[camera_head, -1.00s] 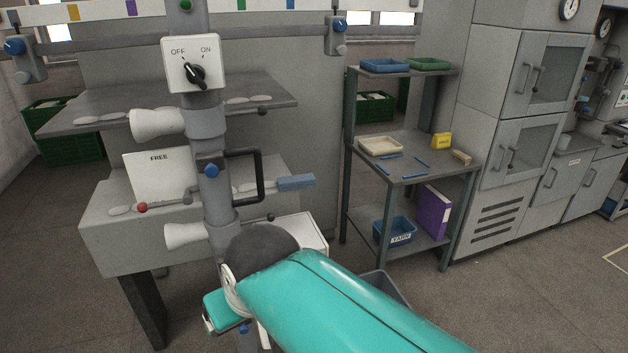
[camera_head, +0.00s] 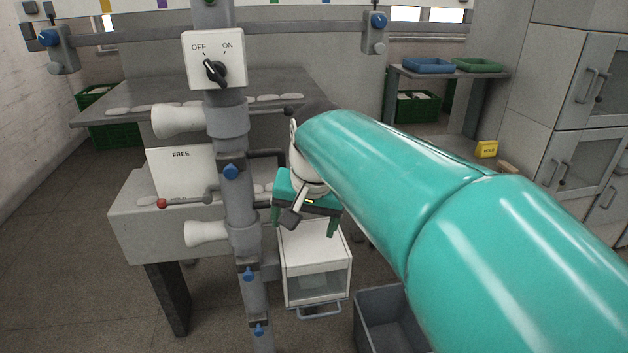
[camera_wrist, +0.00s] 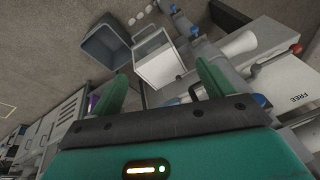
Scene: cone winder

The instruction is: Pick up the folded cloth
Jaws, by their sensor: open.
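I cannot make out the folded cloth in either current view. A flat blue piece, possibly the cloth, showed earlier at the right end of the machine's lower ledge (camera_head: 135,225); my arm and gripper now cover that area. My gripper (camera_head: 304,222) is in front of the right side of the machine, fingers pointing down, above a white box with a handle (camera_head: 316,270). In the wrist view my gripper (camera_wrist: 164,84) has its two green fingers spread apart, with nothing seen between them but the machine and white box.
A grey post with an OFF/ON switch box (camera_head: 214,60) stands just left of my gripper. White cones (camera_head: 207,233) and a FREE sign (camera_head: 181,172) are on the machine. A grey bin (camera_head: 390,318) is on the floor at right. Shelves (camera_head: 450,75) stand behind my arm.

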